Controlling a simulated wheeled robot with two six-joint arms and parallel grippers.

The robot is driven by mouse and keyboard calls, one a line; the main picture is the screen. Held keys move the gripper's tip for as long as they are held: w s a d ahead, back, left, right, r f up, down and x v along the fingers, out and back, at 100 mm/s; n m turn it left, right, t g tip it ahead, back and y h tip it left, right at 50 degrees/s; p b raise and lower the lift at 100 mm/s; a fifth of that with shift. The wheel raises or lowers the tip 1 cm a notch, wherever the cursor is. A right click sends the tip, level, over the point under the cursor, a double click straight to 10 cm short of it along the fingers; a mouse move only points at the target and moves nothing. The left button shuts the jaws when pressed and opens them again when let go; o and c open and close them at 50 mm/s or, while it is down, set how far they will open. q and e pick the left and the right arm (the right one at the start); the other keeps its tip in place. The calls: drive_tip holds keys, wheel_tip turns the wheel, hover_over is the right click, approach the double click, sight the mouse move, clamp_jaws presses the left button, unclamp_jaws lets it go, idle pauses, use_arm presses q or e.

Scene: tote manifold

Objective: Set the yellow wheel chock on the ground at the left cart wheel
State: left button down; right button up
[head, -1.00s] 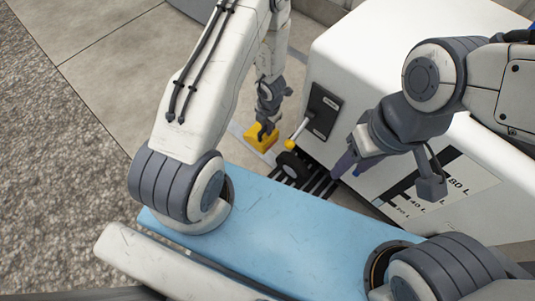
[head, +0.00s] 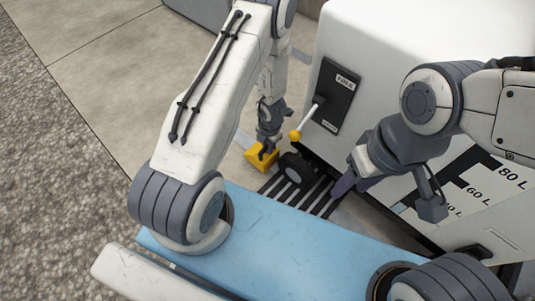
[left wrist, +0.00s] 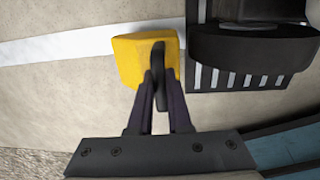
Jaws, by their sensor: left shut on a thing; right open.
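The yellow wheel chock (head: 260,157) is low near the ground, just left of the black left cart wheel (head: 295,170) in the head view. My left gripper (head: 266,150) is shut on the chock's dark handle. In the left wrist view the yellow chock (left wrist: 130,62) is between my fingertips (left wrist: 158,80), with a narrow gap to the black wheel (left wrist: 250,45) on its right. I cannot tell whether the chock touches the ground. My right gripper (head: 388,192) is open and empty in front of the white cart (head: 430,60).
A black striped grate (head: 300,195) lies under and around the wheel. A lever with a yellow knob (head: 296,135) sticks out from the cart close to my left gripper. A white line (left wrist: 70,42) crosses the floor at the chock. Open concrete (head: 110,75) lies to the left.

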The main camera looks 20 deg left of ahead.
use_arm(q)
wheel_tip(320, 180, down, 4)
drive_tip(key=b, duration=0.2)
drive_tip(key=shift+r+b, duration=0.2)
drive_tip(key=shift+b, duration=0.1)
drive_tip(key=shift+r, duration=0.15)
drive_tip(key=c, duration=0.8)
unclamp_jaws()
drive_tip(key=shift+c, duration=0.2)
wheel_tip(320, 180, up, 12)
drive_tip(key=p, duration=1.1)
drive_tip(key=shift+d, duration=0.35)
drive_tip(key=shift+s, duration=0.1)
